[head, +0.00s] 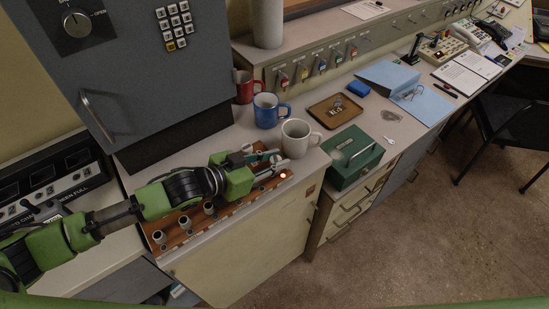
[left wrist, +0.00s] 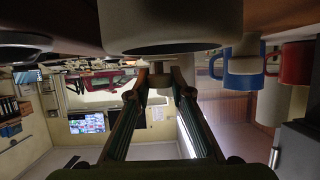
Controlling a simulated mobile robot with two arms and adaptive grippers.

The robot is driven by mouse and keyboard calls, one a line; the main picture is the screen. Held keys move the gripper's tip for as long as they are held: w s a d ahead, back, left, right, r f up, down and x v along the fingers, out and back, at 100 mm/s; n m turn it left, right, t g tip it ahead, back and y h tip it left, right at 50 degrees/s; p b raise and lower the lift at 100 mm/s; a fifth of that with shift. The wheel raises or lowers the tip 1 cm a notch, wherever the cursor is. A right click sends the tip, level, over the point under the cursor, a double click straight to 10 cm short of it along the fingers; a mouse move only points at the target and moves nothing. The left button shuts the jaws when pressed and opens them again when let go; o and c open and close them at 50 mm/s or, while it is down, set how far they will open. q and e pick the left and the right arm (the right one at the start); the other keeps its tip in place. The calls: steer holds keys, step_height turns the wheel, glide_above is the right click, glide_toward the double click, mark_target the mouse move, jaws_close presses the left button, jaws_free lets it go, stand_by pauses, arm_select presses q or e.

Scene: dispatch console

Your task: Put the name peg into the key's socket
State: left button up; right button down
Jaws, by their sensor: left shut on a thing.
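My left gripper (head: 266,161) reaches over the far right end of a wooden board (head: 221,225) on the counter. Its fingertips (left wrist: 158,78) are shut on a small peg-like piece (left wrist: 158,83), taken to be the name peg; the fingers hide much of it in the head view. Several metal cylinders stand along the board, one of them a socket-like cylinder (head: 209,208) near the gripper. A small pale round spot (head: 283,175) shows at the board's right end. I cannot tell which socket is the key's. My right gripper is not in view.
A white mug (head: 296,138) stands close behind the gripper, with a blue mug (head: 266,110) and a red mug (head: 243,87) farther back. A green box (head: 352,158) is to the right. A grey cabinet (head: 140,75) rises at the left. Keys with coloured tags (head: 321,65) hang behind.

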arm_select(q)
steer(key=shift+p, duration=0.3)
stand_by(0.4)
steer(key=shift+f, duration=0.35)
